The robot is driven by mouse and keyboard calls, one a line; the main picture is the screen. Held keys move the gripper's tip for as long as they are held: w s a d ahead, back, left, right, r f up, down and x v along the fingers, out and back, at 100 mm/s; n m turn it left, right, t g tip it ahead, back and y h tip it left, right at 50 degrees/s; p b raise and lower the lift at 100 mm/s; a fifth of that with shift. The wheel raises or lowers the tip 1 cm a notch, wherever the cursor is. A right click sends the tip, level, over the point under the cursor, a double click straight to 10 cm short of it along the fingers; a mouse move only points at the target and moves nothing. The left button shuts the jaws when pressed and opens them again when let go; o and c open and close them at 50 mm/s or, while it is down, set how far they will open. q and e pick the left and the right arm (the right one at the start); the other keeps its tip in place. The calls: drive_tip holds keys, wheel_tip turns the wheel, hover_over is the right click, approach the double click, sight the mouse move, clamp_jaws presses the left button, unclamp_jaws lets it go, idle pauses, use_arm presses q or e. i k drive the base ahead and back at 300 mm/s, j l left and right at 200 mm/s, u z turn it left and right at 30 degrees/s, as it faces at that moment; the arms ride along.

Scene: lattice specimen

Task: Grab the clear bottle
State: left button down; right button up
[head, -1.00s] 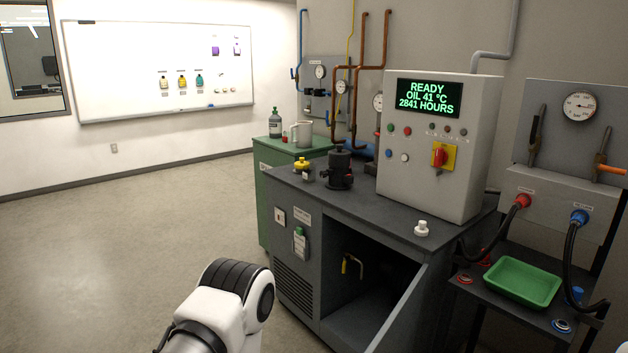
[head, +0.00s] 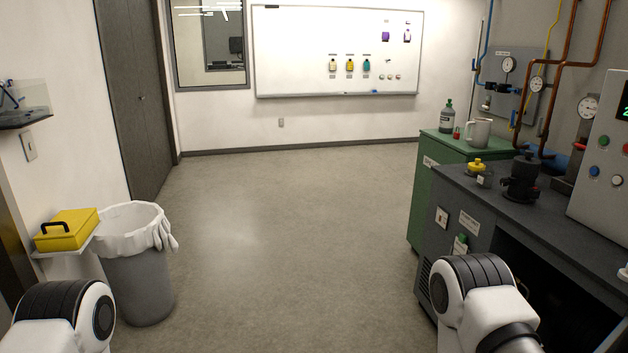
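Only white and black links of my two arms show at the bottom left and bottom right. Both grippers are out of view.
A pale jug (head: 480,132) stands beside the bottle. The dark bench (head: 545,215) carries a yellow-topped item (head: 477,166) and a black device (head: 523,178). A lined bin (head: 138,280) and yellow box (head: 66,230) are at left. The middle floor is clear.

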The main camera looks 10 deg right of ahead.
sight(485, 179)
drive_tip(key=i, duration=1.85)
